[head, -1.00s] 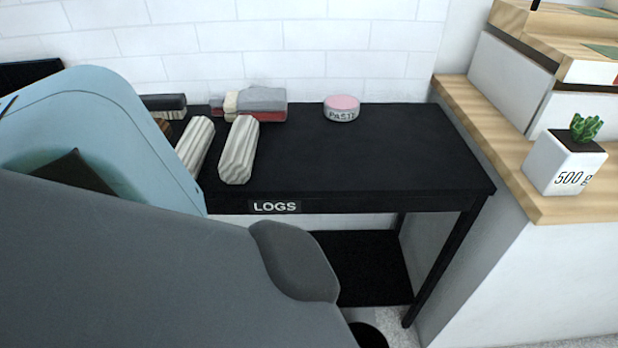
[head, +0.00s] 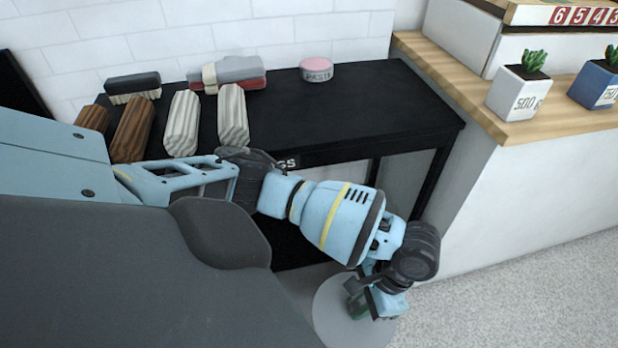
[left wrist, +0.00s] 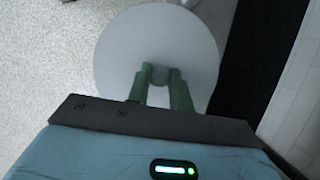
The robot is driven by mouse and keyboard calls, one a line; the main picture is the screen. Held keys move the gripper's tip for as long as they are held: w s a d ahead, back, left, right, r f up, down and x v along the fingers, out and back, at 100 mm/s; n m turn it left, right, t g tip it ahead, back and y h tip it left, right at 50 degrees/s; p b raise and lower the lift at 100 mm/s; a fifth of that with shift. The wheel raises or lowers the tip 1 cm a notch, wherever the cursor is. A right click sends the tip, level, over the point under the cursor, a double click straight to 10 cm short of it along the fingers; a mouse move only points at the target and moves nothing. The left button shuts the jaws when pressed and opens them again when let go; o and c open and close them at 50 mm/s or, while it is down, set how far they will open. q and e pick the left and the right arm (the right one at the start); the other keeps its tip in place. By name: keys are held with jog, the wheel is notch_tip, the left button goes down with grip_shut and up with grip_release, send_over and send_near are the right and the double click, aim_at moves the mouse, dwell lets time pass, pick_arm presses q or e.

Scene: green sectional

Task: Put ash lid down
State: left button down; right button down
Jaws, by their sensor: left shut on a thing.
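The ash lid (head: 332,312) is a round, flat grey disc near the bottom middle of the head view. It also shows in the left wrist view (left wrist: 125,45), with a small knob at its middle. My left gripper (head: 357,308) is shut on that knob; its green fingers (left wrist: 156,82) sit on either side of it in the left wrist view. The lid is in front of the black table, beside the pale speckled floor. I cannot tell its height above the floor, and what is under it is hidden. My right gripper is out of view.
The black table (head: 310,110) carries several logs (head: 182,124), brushes (head: 232,70) and a pink-topped paste tin (head: 317,69). A wood-topped white counter (head: 470,95) with potted cacti (head: 518,91) stands to the right. Speckled floor (head: 520,270) is clear at lower right.

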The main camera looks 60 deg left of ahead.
pick_arm(q)
jog(key=w+a+r+n+h, duration=0.1)
jog(key=r+n, duration=0.1)
jog(key=r, duration=0.8)
jog(key=w+a+r+n, duration=0.1)
jog(key=a+r+n, duration=0.1)
jog(key=r, duration=0.8)
jog(key=shift+w+a+r+n+g+h, duration=0.2)
jog(key=shift+r+n+g+h, duration=0.1)
jog(key=shift+r+n+h, duration=0.15)
jog(key=shift+w+f, duration=0.1)
